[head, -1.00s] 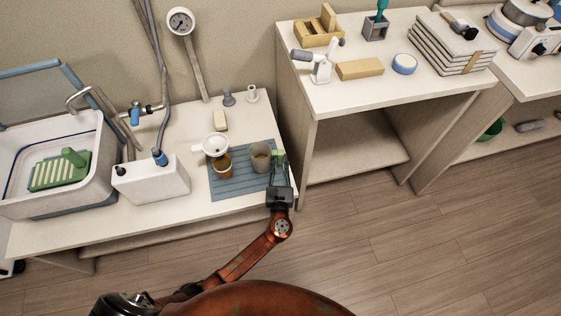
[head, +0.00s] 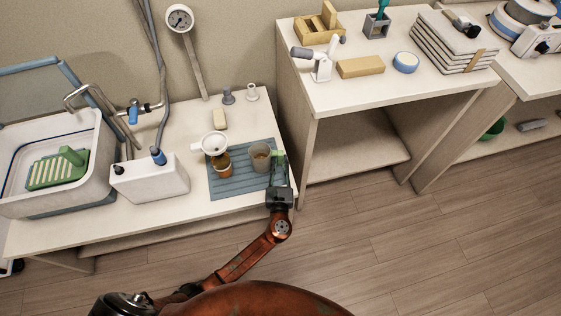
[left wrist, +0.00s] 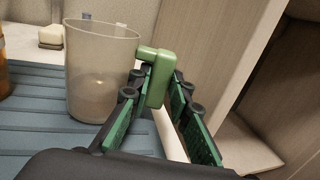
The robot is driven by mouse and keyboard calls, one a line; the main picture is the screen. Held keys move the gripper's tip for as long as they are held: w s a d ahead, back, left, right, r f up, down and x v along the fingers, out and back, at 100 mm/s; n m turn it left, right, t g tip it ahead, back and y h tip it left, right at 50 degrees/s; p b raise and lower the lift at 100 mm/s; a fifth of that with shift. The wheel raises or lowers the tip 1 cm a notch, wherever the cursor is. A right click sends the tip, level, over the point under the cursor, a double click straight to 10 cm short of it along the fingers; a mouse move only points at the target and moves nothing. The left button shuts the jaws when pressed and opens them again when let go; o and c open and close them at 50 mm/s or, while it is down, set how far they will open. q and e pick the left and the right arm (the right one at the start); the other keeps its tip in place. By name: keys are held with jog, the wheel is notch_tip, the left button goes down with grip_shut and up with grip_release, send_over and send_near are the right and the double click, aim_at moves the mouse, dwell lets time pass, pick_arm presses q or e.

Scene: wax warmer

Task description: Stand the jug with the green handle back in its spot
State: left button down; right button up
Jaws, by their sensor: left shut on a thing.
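The jug (head: 259,158) is a cloudy, see-through cup standing upright on the right part of the blue ribbed mat (head: 228,188). It also shows in the left wrist view (left wrist: 98,80), with its green handle (left wrist: 158,80) on its right side. My left gripper (head: 279,168) is at the jug's right, at the mat's right edge, shut on the green handle. Its green-padded fingers (left wrist: 158,100) lie on both sides of the handle in the left wrist view. The jug's base looks to be on the mat. My right gripper is not in view.
An amber jar (head: 222,168) under a white funnel (head: 212,144) stands just left of the jug. A white canister (head: 150,180) and a basin (head: 50,185) are farther left. A taller cabinet (head: 300,130) rises close on the right. The counter's front strip is clear.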

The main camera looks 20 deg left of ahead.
pick_arm(q)
jog(key=shift+f, duration=0.1)
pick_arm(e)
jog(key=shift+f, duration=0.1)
pick_arm(q)
jog(key=c, duration=1.7)
grip_release()
jog(key=shift+s, duration=0.15)
jog(key=shift+p+v, duration=0.4)
jog(key=shift+v, duration=0.75)
jog(key=shift+p+v, duration=0.75)
jog(key=shift+v, duration=1.95)
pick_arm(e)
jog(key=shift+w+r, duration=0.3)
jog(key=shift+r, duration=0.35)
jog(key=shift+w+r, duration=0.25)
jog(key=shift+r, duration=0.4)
pick_arm(q)
jog(key=v, duration=1.2)
